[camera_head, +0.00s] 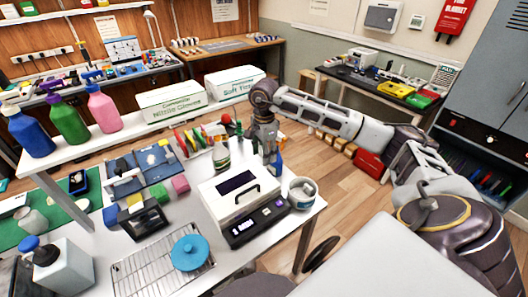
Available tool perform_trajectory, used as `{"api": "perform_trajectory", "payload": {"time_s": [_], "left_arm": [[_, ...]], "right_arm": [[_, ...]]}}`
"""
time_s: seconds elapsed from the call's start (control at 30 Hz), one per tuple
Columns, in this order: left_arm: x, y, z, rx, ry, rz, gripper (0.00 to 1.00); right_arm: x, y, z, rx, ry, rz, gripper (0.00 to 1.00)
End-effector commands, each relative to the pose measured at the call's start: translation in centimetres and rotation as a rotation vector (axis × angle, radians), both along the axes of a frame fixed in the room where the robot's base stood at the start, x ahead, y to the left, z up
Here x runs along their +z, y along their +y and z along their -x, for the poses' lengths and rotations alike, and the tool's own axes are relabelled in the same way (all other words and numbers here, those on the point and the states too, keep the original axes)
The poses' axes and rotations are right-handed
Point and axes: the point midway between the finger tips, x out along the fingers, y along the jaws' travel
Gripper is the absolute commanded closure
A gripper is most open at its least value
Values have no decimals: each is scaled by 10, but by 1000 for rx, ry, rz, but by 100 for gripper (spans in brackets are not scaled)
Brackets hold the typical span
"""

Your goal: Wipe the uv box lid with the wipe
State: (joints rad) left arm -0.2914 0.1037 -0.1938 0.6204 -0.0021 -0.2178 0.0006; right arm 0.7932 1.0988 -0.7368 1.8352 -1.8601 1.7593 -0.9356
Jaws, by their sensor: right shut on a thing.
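The UV box (228,207) is a white box with a dark window and a black handle on its lid (257,182). It stands closed near the bench's front right, with a dark display panel on its front. My right gripper (270,160) points down just behind the box's far right corner, apart from the lid. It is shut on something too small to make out. A blue item (278,162) shows right beside its fingers; I cannot tell whether it is held. No wipe can be clearly identified. My left gripper is not in view.
A round white tub (302,191) stands just right of the box. A wire rack (150,272) with a blue round lid (189,252) lies in front left. A dark framed device (143,219) stands left of the box.

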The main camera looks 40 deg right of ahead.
Motion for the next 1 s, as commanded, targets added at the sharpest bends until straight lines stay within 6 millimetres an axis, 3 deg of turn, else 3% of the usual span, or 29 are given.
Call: {"api": "perform_trajectory", "payload": {"time_s": [0.63,1.0], "left_arm": [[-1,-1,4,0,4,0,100],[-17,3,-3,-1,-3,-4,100]], "right_arm": [[-2,0,0,64,1,0,68],[-31,4,-2,72,3,0,68]]}}
